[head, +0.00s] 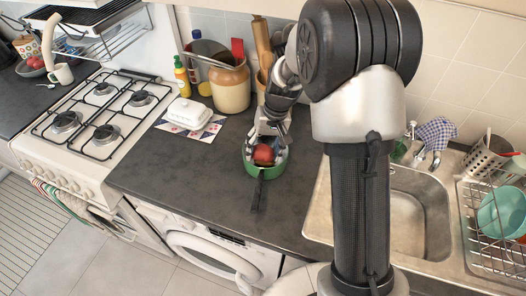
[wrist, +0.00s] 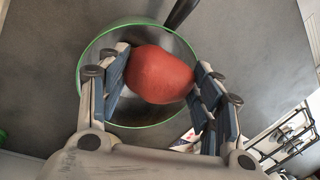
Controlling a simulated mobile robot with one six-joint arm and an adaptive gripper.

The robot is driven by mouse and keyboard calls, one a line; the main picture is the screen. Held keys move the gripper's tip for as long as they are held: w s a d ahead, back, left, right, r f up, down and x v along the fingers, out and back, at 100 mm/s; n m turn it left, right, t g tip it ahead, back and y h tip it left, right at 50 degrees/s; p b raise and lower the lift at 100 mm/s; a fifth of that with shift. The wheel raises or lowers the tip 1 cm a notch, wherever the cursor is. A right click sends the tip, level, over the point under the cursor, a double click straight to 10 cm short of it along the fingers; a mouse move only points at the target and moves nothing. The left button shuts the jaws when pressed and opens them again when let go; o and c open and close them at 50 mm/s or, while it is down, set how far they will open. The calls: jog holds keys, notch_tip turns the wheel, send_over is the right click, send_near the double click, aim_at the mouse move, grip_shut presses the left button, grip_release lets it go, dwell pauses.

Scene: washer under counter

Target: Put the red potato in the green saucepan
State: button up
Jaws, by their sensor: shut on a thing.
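The red potato (head: 264,154) is held between the fingers of my gripper (head: 266,148), over the green saucepan (head: 251,167). In the wrist view the potato (wrist: 158,75) sits between both finger pads of my gripper (wrist: 160,82), which are shut on it. The saucepan's green rim (wrist: 82,65) circles the potato and the fingers there. I cannot tell whether the potato touches the pan's bottom. The saucepan stands on the dark counter with its black handle (head: 257,194) pointing to the counter's front edge. The fingers partly hide the pan's inside.
A white butter dish (head: 188,112) on a patterned mat stands to the left, with a stoneware crock (head: 230,88) behind. The gas hob (head: 100,118) is further left. The sink (head: 405,215) is on the right. Counter (head: 175,175) left of the pan is clear.

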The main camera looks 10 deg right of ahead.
jog(key=shift+s+a, duration=0.1)
jog(key=shift+s, duration=0.05)
jog(key=shift+f, duration=0.1)
jog(key=shift+f+b, duration=0.3)
jog(key=shift+f, duration=0.25)
jog(key=o, duration=0.8)
jog(key=shift+r, duration=0.15)
